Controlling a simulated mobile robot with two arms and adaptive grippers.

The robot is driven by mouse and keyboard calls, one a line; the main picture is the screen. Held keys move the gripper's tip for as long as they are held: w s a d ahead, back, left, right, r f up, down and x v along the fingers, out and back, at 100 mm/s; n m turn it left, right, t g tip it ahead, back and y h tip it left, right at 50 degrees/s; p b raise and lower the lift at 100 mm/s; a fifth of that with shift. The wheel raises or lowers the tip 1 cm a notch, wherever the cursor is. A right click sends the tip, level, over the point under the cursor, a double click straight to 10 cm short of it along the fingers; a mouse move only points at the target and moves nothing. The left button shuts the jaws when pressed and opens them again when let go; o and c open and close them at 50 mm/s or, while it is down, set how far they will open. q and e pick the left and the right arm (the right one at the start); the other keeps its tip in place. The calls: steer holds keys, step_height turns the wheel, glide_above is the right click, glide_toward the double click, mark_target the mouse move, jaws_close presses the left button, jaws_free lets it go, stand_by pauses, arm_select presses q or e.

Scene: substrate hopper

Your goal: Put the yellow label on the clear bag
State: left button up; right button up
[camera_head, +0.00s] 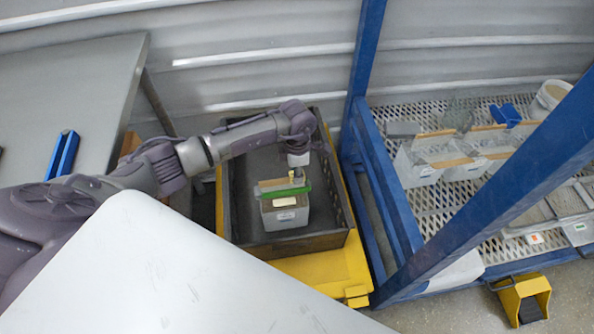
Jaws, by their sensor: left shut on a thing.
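The clear bag (285,219) stands upright in a dark crate (233,215). It looks greyish and box-shaped, with a small white label on its front, a tan strip along its back top edge and a green strip across its top. A pale cream patch shows just below the green strip. My left gripper (297,178) points down right above the bag's back top edge. It is shut on a small yellowish thing (292,176), which looks like the yellow label but is mostly hidden by the fingers. I cannot tell whether it touches the bag. My right gripper is not in view.
The crate sits on a yellow cart (318,272). A blue-framed rack (408,213) stands to the right, with several similar bags (417,172), a blue scoop (505,115) and a white bucket (549,98). A grey table (95,85) with a blue object (62,154) is at left.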

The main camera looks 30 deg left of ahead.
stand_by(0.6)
arm_select(q)
steer(key=o, duration=0.8)
steer(key=shift+o, duration=0.4)
steer(key=o, duration=0.5)
steer(key=shift+r, duration=0.1)
